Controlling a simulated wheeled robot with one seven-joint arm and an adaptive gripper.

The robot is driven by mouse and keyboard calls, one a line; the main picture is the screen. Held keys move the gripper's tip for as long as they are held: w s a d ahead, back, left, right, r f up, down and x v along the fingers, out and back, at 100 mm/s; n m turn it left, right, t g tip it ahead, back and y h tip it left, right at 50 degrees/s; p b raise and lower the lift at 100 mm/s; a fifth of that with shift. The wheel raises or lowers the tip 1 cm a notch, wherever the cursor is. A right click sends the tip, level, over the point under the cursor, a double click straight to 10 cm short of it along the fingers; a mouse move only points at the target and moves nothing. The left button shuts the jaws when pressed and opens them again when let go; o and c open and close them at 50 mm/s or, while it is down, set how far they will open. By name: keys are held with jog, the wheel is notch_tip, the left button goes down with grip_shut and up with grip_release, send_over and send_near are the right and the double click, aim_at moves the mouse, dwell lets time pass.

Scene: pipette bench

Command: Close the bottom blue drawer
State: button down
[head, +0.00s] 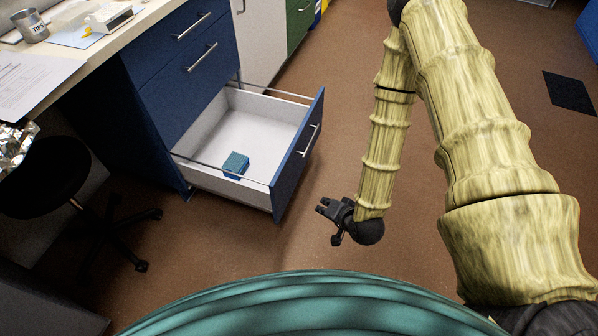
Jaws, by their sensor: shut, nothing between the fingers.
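The bottom blue drawer (298,158) is pulled well out of the blue cabinet (180,85). Its blue front has a silver bar handle (309,141) and faces right, and its inside is white. A small blue box (235,164) lies in the drawer near its front-left side. My gripper (327,216) is black, low over the floor, to the lower right of the drawer front and apart from it. It is shut and empty, with its fingers pointing left.
Two closed blue drawers sit above the open one. A black stool (45,178) stands left of the cabinet. The countertop (85,60) holds a metal cup (30,26) and papers. The brown floor (300,235) around my gripper is clear. A dark mat (569,92) lies at right.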

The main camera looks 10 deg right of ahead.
jog(key=w+d+f+m+t+b, duration=0.2)
jog(key=w+f+m+t+b, duration=0.5)
jog(key=w+b, duration=0.85)
jog(key=t+b, duration=0.1)
jog(key=b, duration=1)
send_near(293, 151)
jog(key=w+d, duration=0.1)
jog(key=w, duration=0.3)
jog(key=shift+w+a+f+m+y+b, duration=0.1)
jog(key=shift+w+a+m+y+b, duration=0.1)
jog(key=shift+a, duration=0.15)
jog(key=shift+w+a+f+m+y+b, duration=0.1)
jog(key=shift+a+m+y+b, duration=0.1)
jog(key=shift+a, duration=0.15)
